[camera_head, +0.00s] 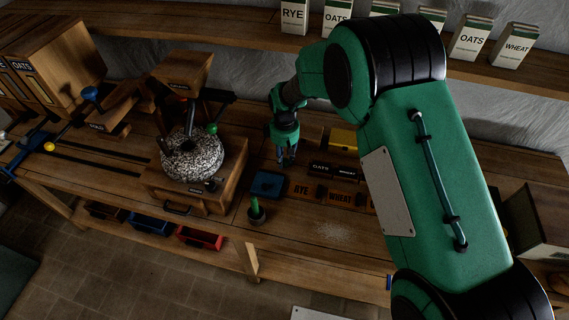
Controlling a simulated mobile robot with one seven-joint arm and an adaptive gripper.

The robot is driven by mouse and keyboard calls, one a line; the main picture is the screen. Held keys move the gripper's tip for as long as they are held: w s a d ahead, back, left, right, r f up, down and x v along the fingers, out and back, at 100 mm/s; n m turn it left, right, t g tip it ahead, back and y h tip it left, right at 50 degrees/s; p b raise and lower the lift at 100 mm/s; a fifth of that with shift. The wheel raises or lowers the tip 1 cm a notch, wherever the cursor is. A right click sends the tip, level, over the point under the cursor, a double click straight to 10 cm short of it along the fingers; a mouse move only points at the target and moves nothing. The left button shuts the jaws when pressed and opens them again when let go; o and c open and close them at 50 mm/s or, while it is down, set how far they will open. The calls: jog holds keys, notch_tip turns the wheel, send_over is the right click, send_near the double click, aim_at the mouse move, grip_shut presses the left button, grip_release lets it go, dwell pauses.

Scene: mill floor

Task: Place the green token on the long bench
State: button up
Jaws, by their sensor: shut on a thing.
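My gripper (286,158) points down over the long bench (285,237), right of the stone mill and behind the blue tray. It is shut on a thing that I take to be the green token. The token itself is too small and dark to make out between the fingers. I cannot tell whether the fingertips touch the bench top or hang just above it. The bench is a wide brown wooden top running across the view.
A speckled mill (192,155) with a green-knobbed lever stands left. A blue tray (267,184), a pot with a green thing (256,211) and labelled blocks (338,196) lie nearby. A shelf of labelled boxes (470,38) runs behind. The front bench top has free room.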

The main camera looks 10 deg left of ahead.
aim_at(284, 161)
jog(key=shift+f, duration=1.4)
jog(key=shift+f, duration=0.1)
jog(key=o, duration=0.6)
jog(key=shift+o, duration=0.2)
notch_tip(284, 161, up, 12)
jog(key=p, duration=0.1)
jog(key=shift+r, duration=0.2)
